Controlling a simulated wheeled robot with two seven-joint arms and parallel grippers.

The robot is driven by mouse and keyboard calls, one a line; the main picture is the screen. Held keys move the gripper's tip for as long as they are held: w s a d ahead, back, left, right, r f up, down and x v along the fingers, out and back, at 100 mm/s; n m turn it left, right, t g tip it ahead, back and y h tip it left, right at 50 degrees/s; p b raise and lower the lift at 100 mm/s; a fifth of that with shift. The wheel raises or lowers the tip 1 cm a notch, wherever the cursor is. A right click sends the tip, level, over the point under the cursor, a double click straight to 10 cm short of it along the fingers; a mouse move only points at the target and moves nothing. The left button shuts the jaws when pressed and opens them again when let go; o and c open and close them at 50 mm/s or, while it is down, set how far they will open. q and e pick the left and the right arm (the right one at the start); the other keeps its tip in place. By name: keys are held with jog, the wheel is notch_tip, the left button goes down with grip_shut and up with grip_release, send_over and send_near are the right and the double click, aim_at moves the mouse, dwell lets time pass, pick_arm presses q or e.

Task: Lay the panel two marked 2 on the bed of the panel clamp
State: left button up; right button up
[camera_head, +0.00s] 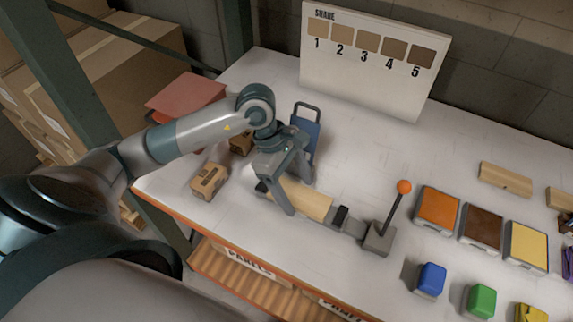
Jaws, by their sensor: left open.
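A pale wooden panel (312,204) lies on the panel clamp, between a dark block at its left end and one at its right. No number can be made out on it. The panel clamp (378,238) has a grey base with a raised lever topped by an orange knob (404,187). My left gripper (300,197) is open, with one finger on the near side of the panel's left part and one on the far side. The gripper hides part of that left end; I cannot tell if its fingers touch the panel. My right gripper is not in view.
Small cardboard boxes (209,181) stand left of the clamp, and a blue handled object (306,135) behind my gripper. A shade board (370,75) stands at the back. Orange (437,208), brown and yellow pads, coloured blocks (431,279) and another wooden piece (505,178) are right.

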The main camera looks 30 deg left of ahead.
pick_arm(q)
jog(key=shift+a+r+b, duration=0.2)
jog(key=shift+r+b, duration=0.1)
jog(key=shift+r, duration=0.1)
jog(key=b+v, duration=0.4)
jog(key=v, duration=0.7)
jog(key=shift+d+r, duration=0.1)
dwell(1.0)
